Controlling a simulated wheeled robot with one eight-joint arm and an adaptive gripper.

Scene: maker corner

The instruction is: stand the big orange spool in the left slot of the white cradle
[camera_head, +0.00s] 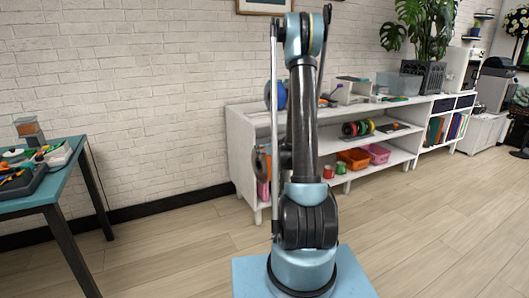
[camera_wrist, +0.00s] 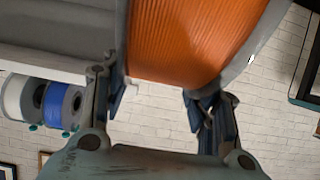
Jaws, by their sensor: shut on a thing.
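The big orange spool (camera_wrist: 195,35) fills the upper middle of the wrist view, with grey flanges at both sides of its orange winding. My gripper (camera_wrist: 158,88) is shut on it, one finger at each side. The spool's far part is cut off by the picture's edge. In the head view my arm hides the gripper; a dark round disc (camera_head: 261,163) shows left of the arm, and I cannot tell surely if it is the spool. A white holder (camera_head: 347,91), which looks like the cradle, stands on the white shelf's top. Its slots are too small to make out.
The white shelf unit (camera_head: 238,118) stands along the brick wall. A blue spool (camera_head: 281,95) is on its top, partly behind my arm. White (camera_wrist: 17,96) and blue (camera_wrist: 57,104) spools show in the wrist view. A cluttered teal table (camera_head: 62,168) stands left. Floor between is clear.

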